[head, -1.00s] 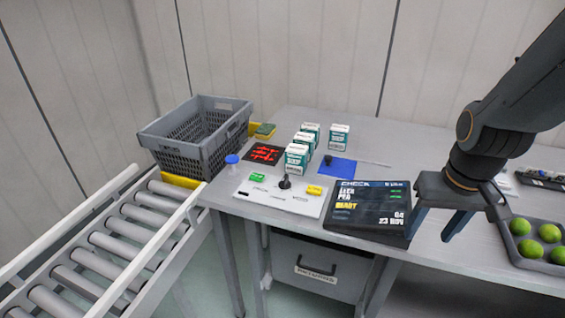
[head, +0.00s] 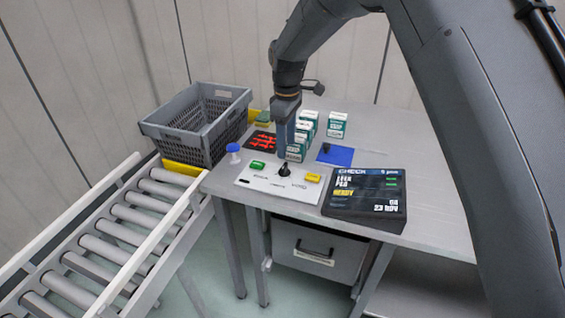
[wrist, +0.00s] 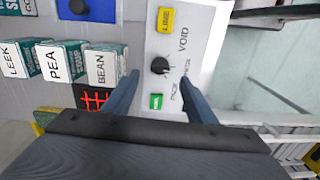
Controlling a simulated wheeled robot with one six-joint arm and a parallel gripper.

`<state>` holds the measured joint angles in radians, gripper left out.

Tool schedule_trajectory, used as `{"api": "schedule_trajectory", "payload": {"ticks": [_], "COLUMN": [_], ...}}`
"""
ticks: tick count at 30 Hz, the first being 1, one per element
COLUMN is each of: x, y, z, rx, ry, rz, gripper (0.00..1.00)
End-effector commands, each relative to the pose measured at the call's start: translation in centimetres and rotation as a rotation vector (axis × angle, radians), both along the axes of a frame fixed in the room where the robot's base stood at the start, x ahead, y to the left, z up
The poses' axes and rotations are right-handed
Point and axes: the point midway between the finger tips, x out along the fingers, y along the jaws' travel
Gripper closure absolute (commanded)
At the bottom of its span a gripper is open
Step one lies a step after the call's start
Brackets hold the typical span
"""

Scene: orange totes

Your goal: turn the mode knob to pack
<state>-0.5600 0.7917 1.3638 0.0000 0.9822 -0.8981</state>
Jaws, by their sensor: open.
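The mode knob (head: 285,170) is black and stands upright on a white panel (head: 262,184) near the table's front edge. In the wrist view the knob (wrist: 160,66) sits in the middle of the panel (wrist: 212,18), with VOID and PACK printed along one side; the lettering between them is too small to read. I cannot tell which word the knob points at. My gripper (head: 285,152) points down over the knob. In the wrist view its open fingers (wrist: 161,76) lie on either side of the knob's line, with nothing held.
A green button (head: 257,165) and a yellow button (head: 312,177) flank the knob. White-and-green boxes (head: 337,124) stand close behind my gripper. A blue-topped piece (head: 233,149) stands left, a dark screen (head: 364,192) right. A grey crate (head: 197,128) and roller conveyor (head: 150,215) lie left.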

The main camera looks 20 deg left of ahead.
Motion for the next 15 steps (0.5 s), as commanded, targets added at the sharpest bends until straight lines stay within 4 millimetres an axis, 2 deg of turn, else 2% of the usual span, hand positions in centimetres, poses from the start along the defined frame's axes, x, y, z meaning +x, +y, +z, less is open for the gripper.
{"api": "schedule_trajectory", "payload": {"ticks": [1, 5, 15], "x": [0.0, -0.1, -0.1], "y": [0.7, 1.2, 1.1], "z": [-0.2, -1.1, -5.9], "rx": [-0.002, -0.004, -0.004], "ry": [0.002, 0.006, 0.005], "rz": [0.019, 0.039, 0.036], "gripper": [0.48, 0.48, 0.48]}}
